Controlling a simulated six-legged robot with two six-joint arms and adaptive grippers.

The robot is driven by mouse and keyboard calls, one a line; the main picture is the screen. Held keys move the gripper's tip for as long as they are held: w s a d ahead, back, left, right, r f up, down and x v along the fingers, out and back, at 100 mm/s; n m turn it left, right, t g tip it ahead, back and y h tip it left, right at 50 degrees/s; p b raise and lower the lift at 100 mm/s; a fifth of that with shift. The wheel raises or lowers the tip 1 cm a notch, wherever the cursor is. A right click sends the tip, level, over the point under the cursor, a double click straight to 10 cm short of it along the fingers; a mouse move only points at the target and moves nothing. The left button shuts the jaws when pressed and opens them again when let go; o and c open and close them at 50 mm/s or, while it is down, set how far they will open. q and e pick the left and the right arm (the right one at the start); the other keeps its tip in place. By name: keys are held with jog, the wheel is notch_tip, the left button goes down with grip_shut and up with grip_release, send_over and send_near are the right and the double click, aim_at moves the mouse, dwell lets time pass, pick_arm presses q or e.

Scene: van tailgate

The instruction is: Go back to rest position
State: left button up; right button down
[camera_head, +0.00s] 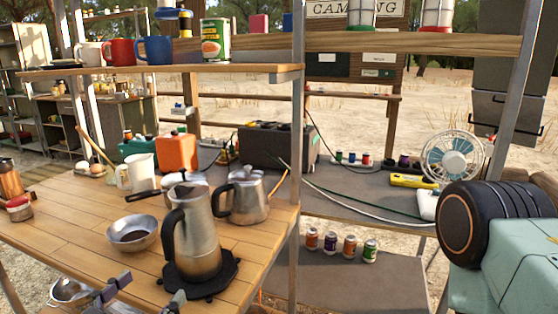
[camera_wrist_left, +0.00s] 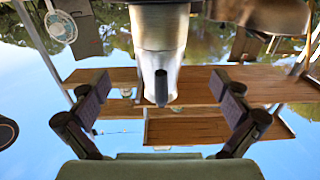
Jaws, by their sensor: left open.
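My left gripper (camera_head: 143,292) shows at the bottom of the head view, at the front edge of the wooden table (camera_head: 75,225). Its two fingers are spread apart. In the left wrist view the open left gripper (camera_wrist_left: 162,100) has nothing clasped between its fingers. A tall metal pot (camera_head: 195,232) stands upright on a black base (camera_head: 212,283) just beyond the gripper. The pot also shows, upside down, in the left wrist view (camera_wrist_left: 160,35), ahead of the fingers. I cannot tell the exact gap. My right gripper is not in view.
A metal bowl (camera_head: 132,234) and a kettle (camera_head: 243,196) stand near the pot. A shelf with mugs (camera_head: 155,50) hangs above the table, held by a metal post (camera_head: 297,130). A fan (camera_head: 453,158) stands right. Bare tabletop lies left of the bowl.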

aim_at(177, 205)
pick_arm(q)
jog(key=shift+b+x, duration=1)
jog(key=shift+x, duration=0.9)
jog(key=b+x, duration=0.2)
jog(key=x, duration=0.5)
jog(key=shift+d+f, duration=0.1)
jog(key=shift+f+b, duration=0.3)
jog(key=shift+f, duration=0.25)
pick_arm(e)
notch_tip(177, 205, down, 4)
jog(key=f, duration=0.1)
pick_arm(q)
notch_tip(177, 205, up, 12)
jog(key=p, duration=0.5)
jog(key=shift+s+f, duration=0.1)
jog(key=shift+f, duration=0.2)
jog(key=shift+s+a, duration=0.3)
jog(key=shift+s, duration=0.15)
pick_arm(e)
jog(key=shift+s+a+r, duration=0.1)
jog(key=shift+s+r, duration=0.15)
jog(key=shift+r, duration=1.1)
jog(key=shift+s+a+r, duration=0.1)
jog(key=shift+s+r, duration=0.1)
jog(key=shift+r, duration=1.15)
pick_arm(q)
jog(key=shift+d, duration=0.1)
